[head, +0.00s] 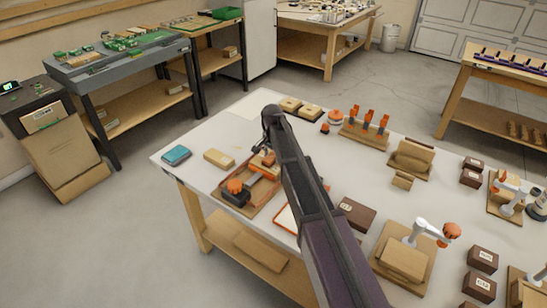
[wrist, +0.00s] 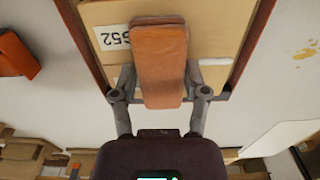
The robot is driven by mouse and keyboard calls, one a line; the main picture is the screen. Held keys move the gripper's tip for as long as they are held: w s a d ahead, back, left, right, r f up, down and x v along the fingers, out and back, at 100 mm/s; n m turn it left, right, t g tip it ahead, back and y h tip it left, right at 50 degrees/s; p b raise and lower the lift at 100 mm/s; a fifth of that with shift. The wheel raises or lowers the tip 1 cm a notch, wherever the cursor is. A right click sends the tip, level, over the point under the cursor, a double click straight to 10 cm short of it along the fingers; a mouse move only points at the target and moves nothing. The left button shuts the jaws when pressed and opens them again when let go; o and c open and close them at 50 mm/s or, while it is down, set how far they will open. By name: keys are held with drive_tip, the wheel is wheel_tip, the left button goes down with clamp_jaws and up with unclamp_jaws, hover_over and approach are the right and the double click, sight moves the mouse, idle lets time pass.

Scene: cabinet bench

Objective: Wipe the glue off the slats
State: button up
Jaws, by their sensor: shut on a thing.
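My gripper (wrist: 158,92) is shut on an orange-brown block (wrist: 160,60), with one finger on each side. The block lies over pale wooden slats (wrist: 225,25) in the wrist view; I cannot tell whether it touches them. The slats sit in an orange-edged frame and carry a white number label (wrist: 113,37). A pale strip (wrist: 215,62) shows right of the block. No glue is clear on the slats, and the block hides part of them. In the head view my gripper (head: 266,150) is over the frame (head: 265,192), and my arm covers part of the area.
A black clamp with an orange knob (head: 236,187) stands at the frame's near left. A teal box (head: 176,155) and a tan block (head: 219,158) lie to the left. A dark box (head: 355,214) stands right of my arm. Yellowish spots (wrist: 303,52) mark the bench top.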

sight(260, 155)
drive_tip(key=shift+w+a, duration=0.55)
drive_tip(key=shift+a, duration=0.15)
drive_tip(key=shift+w+a, duration=0.1)
drive_tip(key=shift+a, duration=0.05)
drive_tip(key=shift+w+a, duration=0.4)
drive_tip(key=shift+a, duration=0.35)
drive_tip(key=shift+w+a, duration=0.1)
drive_tip(key=shift+a, duration=0.05)
drive_tip(key=shift+w+a, duration=0.55)
drive_tip(key=shift+a, duration=0.2)
drive_tip(key=shift+s+d, duration=0.1)
idle(0.4)
drive_tip(key=shift+s+d, duration=0.6)
drive_tip(key=shift+d, duration=0.3)
drive_tip(key=shift+s+d, duration=0.1)
drive_tip(key=shift+d, duration=0.05)
drive_tip(key=shift+s+d, duration=0.45)
drive_tip(key=shift+d, duration=0.25)
